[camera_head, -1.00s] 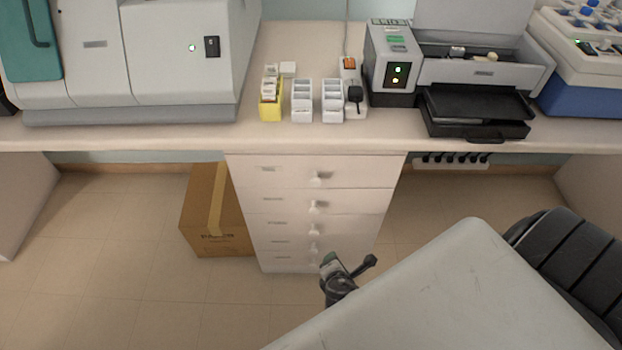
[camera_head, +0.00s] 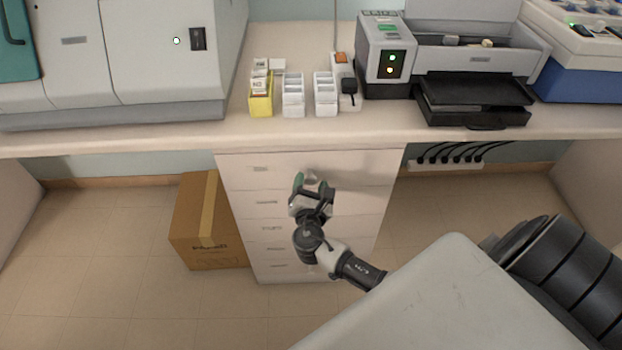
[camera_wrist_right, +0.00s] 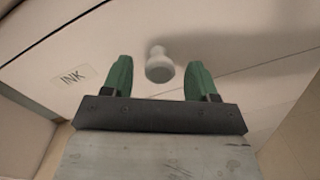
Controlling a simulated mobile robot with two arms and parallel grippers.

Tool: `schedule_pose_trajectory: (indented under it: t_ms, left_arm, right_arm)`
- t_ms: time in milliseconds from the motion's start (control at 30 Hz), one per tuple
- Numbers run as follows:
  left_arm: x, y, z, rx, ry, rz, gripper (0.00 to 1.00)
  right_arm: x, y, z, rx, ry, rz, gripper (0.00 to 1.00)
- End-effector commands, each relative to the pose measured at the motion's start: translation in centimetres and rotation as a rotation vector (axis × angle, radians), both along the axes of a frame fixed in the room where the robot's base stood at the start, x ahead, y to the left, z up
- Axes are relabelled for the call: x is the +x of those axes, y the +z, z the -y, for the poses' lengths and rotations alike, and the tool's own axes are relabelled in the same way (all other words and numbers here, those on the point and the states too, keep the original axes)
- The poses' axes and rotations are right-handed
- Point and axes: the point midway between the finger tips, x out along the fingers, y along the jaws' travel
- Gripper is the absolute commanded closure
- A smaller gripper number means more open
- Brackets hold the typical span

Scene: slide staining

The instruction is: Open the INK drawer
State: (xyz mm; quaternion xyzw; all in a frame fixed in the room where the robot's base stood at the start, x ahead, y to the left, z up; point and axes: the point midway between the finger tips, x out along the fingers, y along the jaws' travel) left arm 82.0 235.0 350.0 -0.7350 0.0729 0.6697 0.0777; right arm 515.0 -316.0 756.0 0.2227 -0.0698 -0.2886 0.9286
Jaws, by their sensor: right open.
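A white drawer unit (camera_head: 240,210) stands under the counter, with several labelled drawers, all closed as far as I can see. In the right wrist view the INK label (camera_wrist_right: 72,78) marks the drawer front (camera_wrist_right: 120,50), which has a round white knob (camera_wrist_right: 159,66). My right gripper (camera_head: 312,183) is in front of the upper drawers in the head view and hides their knobs. In the right wrist view its green fingers (camera_wrist_right: 159,80) are open, one on either side of the knob, with gaps on both sides. My left gripper is not in view.
A cardboard box (camera_head: 196,225) stands on the floor left of the drawer unit. On the counter (camera_head: 300,135) are a yellow slide holder (camera_head: 260,103), white racks (camera_head: 293,97) and a printer-like machine (camera_head: 475,85). Floor left of the box is clear.

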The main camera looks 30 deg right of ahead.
Motion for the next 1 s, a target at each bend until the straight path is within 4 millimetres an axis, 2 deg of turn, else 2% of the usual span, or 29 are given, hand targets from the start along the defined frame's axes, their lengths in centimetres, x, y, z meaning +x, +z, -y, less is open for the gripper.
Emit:
schedule_pose_trajectory:
  t_ms: [133, 467, 567, 867, 1000]
  left_arm:
    - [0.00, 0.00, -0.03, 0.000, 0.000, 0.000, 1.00]
    - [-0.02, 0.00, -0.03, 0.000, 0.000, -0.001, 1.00]
    - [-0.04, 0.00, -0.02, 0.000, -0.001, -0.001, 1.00]
    - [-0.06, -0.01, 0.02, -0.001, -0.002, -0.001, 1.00]
    - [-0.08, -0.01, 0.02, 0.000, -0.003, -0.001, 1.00]
  right_arm:
    - [1.22, 0.01, 0.84, 0.000, 0.000, 0.000, 0.41]
    - [1.51, -0.07, 1.08, 0.001, 0.000, -0.002, 0.41]
    - [1.51, -0.07, 1.07, 0.002, 0.000, -0.001, 0.53]
    - [1.50, -0.07, 1.05, 0.002, 0.000, -0.001, 0.99]
    - [1.47, -0.09, 1.04, 0.002, 0.000, -0.001, 1.00]
